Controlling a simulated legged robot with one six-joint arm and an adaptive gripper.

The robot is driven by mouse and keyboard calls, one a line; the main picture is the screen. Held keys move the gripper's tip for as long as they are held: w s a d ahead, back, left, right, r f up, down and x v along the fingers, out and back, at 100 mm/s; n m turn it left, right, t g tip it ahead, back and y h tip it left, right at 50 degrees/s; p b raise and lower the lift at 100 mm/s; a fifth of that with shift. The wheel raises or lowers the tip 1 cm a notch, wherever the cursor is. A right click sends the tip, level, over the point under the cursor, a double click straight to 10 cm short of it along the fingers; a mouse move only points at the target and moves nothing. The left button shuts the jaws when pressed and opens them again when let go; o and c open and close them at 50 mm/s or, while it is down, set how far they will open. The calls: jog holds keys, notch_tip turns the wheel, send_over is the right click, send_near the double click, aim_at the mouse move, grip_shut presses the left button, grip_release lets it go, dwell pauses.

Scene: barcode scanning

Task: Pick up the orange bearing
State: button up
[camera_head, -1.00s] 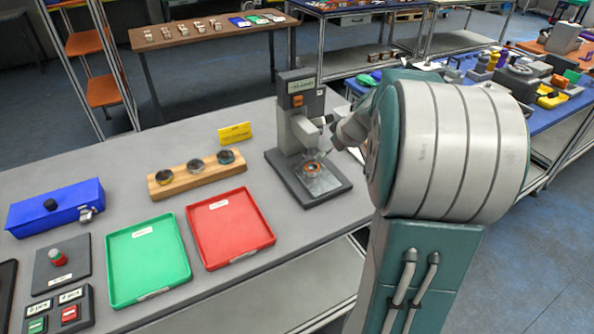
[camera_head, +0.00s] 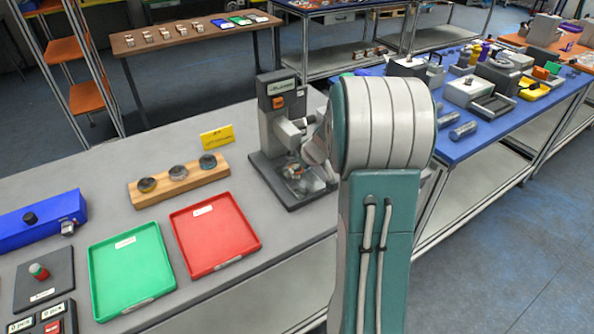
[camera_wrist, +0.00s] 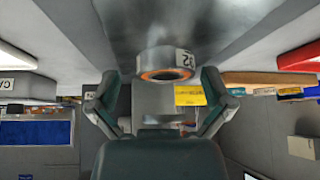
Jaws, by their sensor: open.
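The orange bearing (camera_wrist: 168,68) is a grey ring with an orange inner ring and a white label on its side. It shows just beyond and between my fingertips in the wrist view. In the head view the bearing (camera_head: 296,170) is a small, partly hidden spot on the dark base of the grey test stand (camera_head: 276,120). My gripper (camera_wrist: 160,82) is open, with one teal finger on each side of the bearing. I cannot tell whether either finger touches it. My arm hides part of the stand in the head view.
A red tray (camera_head: 216,262), a green tray (camera_head: 131,308) and a wooden block (camera_head: 158,195) with three round parts lie left of the stand. A yellow sign (camera_head: 217,135) stands behind. A blue box (camera_head: 42,228) is at far left. The blue table (camera_head: 480,150) stands right.

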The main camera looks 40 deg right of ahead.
jog(key=shift+a, duration=0.4)
jog(key=c, duration=1.1)
jog(key=shift+c, duration=0.5)
jog(key=shift+d+r, duration=0.1)
jog(key=shift+d, duration=0.05)
